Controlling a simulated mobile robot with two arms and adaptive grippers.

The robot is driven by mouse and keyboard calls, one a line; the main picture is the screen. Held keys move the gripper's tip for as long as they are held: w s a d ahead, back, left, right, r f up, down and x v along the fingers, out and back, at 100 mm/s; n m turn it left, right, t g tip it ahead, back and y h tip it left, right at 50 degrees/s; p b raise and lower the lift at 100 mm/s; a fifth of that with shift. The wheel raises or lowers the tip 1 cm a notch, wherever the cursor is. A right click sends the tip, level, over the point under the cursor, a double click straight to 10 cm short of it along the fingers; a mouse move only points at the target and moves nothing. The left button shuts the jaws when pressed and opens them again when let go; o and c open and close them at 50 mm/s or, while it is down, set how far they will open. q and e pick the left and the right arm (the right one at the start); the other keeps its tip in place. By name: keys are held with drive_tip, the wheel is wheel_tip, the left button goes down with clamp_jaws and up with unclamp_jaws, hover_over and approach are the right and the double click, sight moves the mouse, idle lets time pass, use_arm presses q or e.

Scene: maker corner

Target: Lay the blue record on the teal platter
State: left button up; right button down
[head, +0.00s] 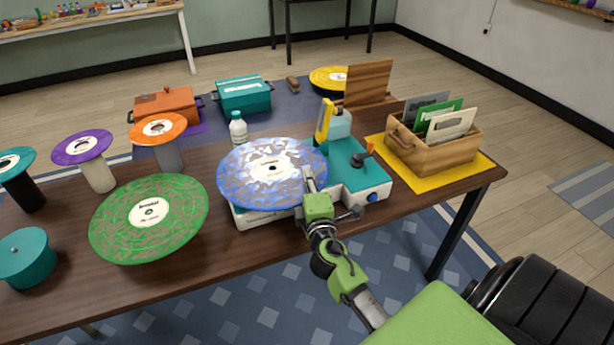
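The blue marbled record (250,185) with a white label is over the left part of the teal and white turntable (356,172). It hides the teal platter, so I cannot tell whether it touches it. My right gripper (309,184) is at the record's front right rim, with a finger over the edge, and looks shut on it. The lower finger is hidden. My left gripper is not in view.
A green record (180,215) lies left of the turntable. Small records on stands and a teal canister (27,257) are farther left. A white bottle (238,128) stands behind. A wooden crate of sleeves (430,157) sits on a yellow mat (465,178) at right.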

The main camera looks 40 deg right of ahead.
use_arm(q)
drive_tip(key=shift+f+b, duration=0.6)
drive_tip(key=shift+b, duration=0.05)
use_arm(e)
drive_tip(key=shift+f, duration=0.5)
drive_tip(key=c, duration=2.6)
unclamp_jaws()
drive_tip(key=shift+o, duration=0.2)
drive_tip(key=shift+s, duration=0.1)
drive_tip(key=shift+v, duration=1.5)
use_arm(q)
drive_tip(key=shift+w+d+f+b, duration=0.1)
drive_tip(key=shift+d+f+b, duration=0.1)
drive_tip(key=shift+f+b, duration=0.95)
use_arm(e)
drive_tip(key=v, duration=0.8)
